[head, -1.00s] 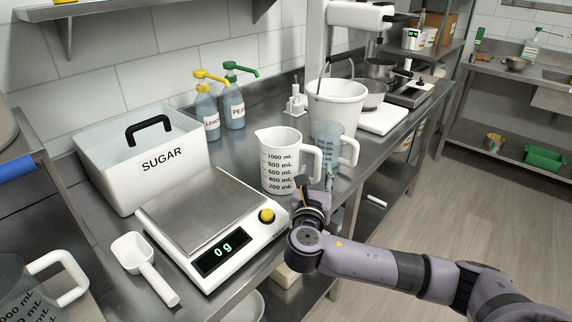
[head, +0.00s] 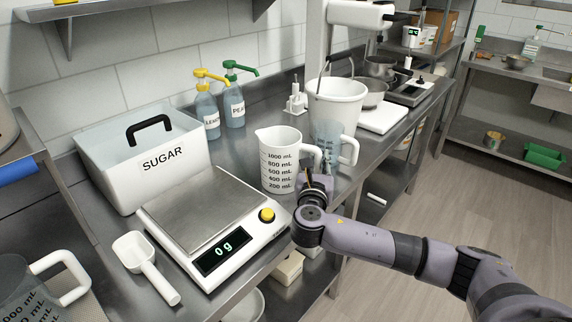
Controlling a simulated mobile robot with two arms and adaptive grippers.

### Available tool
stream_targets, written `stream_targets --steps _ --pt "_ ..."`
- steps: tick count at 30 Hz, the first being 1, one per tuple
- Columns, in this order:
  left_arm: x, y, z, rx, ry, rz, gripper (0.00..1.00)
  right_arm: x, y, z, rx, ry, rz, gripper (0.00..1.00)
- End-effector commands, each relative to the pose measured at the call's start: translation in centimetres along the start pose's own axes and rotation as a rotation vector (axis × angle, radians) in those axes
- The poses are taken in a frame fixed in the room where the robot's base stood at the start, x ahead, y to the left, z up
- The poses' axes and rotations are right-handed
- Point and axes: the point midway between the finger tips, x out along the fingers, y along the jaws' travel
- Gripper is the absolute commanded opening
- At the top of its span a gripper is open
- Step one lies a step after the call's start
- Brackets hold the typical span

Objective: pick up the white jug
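The white jug (head: 280,160) stands upright on the steel counter, with black mL marks on its side and its handle (head: 317,158) facing right. My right gripper (head: 314,178) is low by the handle, just in front of it in the picture. Its fingers are small, dark and seen from behind, so I cannot tell whether they are open or shut, or whether they touch the handle. My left gripper is not in view.
A clear bluish jug (head: 328,143) stands close to the right of the white jug, before a white bucket (head: 337,103). A scale (head: 205,222) reading 0 g is at the left, with a white scoop (head: 146,265) and a sugar bin (head: 150,160). Pump bottles (head: 207,115) stand behind.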

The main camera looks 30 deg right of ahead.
Motion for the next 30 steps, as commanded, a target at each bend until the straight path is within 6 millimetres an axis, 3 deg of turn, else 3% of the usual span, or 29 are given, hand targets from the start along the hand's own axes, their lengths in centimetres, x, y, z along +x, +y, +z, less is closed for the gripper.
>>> stream_targets --steps 7,30 --pt "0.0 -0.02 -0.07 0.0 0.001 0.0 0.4 -0.03 0.02 -0.01 0.0 0.0 0.0 0.0" --pt "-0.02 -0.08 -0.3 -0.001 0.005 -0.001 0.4 -0.01 0.03 0.23 0.002 -0.002 0.0 0.0"
